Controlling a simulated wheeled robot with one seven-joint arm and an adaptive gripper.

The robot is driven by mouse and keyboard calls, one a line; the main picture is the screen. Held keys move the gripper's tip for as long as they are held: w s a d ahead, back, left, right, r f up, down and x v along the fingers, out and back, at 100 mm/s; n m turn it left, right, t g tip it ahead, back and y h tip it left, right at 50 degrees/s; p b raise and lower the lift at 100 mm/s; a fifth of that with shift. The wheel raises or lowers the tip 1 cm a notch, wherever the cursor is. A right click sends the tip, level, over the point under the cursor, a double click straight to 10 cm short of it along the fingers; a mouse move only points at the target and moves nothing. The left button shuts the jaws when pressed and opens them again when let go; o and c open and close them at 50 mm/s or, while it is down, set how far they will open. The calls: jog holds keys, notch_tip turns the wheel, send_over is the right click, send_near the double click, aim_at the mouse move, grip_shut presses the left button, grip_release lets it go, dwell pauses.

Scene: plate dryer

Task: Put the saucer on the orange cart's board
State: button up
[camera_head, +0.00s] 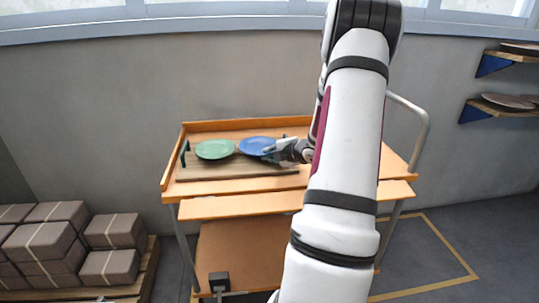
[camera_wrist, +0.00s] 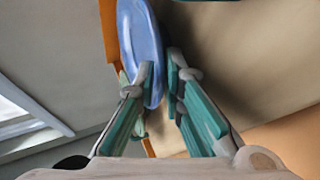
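A blue saucer (camera_head: 257,145) is on the upper level of the orange cart (camera_head: 200,190), right of a green plate (camera_head: 214,149). My gripper (camera_head: 270,151) is at the right edge of the blue saucer. In the wrist view the saucer (camera_wrist: 142,40) appears edge-on, its near rim between the two fingertips of my gripper (camera_wrist: 162,82). The left finger overlaps the rim and the right finger is close beside it. I cannot tell whether both fingers press on it. A grey-brown board (camera_head: 237,171) lies on the cart in front of the plates. My arm hides the cart's right part.
Stacked boxes (camera_head: 52,240) stand on a pallet at the left. Wall shelves (camera_head: 500,108) with plates are at the upper right. The cart has a metal handle (camera_head: 420,125) on its right and a lower shelf (camera_head: 240,255). A wall stands close behind.

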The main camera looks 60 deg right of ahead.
dwell(0.3)
jog(key=p+v, duration=0.3)
jog(key=v, duration=0.9)
jog(key=w+a+r+m+g+h, duration=0.2)
jog(key=w+a+r+m+g, duration=0.2)
jog(key=w+a+r, duration=0.25)
jog(key=s+a+r+m+g, duration=0.2)
jog(key=a+r+m, duration=0.3)
jog(key=a, duration=0.6)
jog(key=s+a+m+g+y, duration=0.2)
jog(key=s+a+y, duration=0.1)
jog(key=s+a, duration=0.7)
jog(key=s+a+m+g+y, duration=0.2)
jog(key=s+a, duration=0.8)
jog(key=a, duration=0.7)
jog(key=shift+m+g+y, duration=0.4)
jog(key=shift+m+y, duration=0.1)
jog(key=shift+y, duration=0.1)
